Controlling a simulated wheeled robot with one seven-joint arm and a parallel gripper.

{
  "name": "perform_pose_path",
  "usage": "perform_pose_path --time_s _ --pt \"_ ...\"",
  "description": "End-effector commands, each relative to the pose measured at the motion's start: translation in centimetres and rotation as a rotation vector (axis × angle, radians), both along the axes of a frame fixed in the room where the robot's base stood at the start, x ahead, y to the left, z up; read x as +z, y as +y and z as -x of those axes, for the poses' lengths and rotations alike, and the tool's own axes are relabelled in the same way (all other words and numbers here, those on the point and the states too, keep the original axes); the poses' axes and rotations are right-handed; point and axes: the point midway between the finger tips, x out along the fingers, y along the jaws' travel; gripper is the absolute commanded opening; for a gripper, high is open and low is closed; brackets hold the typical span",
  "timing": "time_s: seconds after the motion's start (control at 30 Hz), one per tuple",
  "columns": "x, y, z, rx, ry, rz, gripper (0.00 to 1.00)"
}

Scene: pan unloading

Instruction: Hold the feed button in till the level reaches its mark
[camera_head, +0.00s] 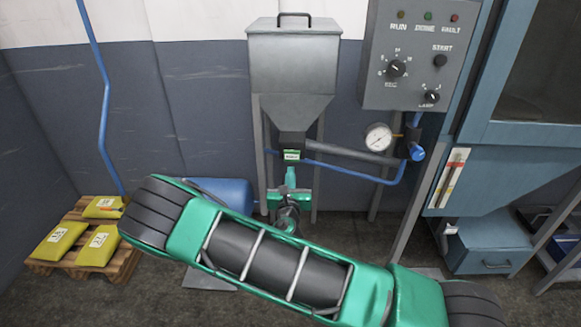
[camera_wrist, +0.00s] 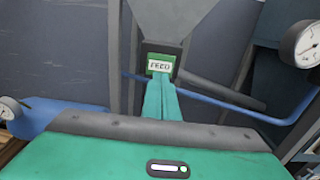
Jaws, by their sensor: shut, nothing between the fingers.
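The green feed box (camera_head: 291,156), with a white FEED label (camera_wrist: 160,66), sits under the grey hopper (camera_head: 292,75). My gripper (camera_head: 290,180) is shut and empty, its green fingers pointing up at the box from below. In the wrist view the fingertips (camera_wrist: 160,82) reach the lower edge of the label. The button itself is hidden or cannot be told from the box, and I cannot tell whether the fingers press it. A narrow pale strip with a red-orange line (camera_head: 447,178) is on the blue cabinet at right; I cannot read a level or mark on it.
A control panel (camera_head: 420,55) with dials and lamps hangs at upper right. A pressure gauge (camera_head: 379,137) and blue pipe (camera_head: 350,173) are right of the hopper. Yellow bags (camera_head: 60,240) lie on a pallet at left. My arm crosses the foreground.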

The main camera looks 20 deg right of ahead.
Motion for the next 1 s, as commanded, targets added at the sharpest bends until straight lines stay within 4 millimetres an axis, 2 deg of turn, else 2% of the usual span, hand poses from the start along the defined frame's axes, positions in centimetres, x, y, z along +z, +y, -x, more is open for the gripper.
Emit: perform_pose_path --time_s 0.1,0.33,0.87,1.0 --pt "-0.1 0.8 2.1 0.002 0.003 0.002 0.0" --pt "-0.1 1.4 4.2 0.001 0.002 0.0 0.0" --pt "-0.1 1.4 4.5 -0.002 0.002 -0.002 0.0" --pt "0.6 -0.3 4.5 -0.056 -0.013 -0.056 0.0"
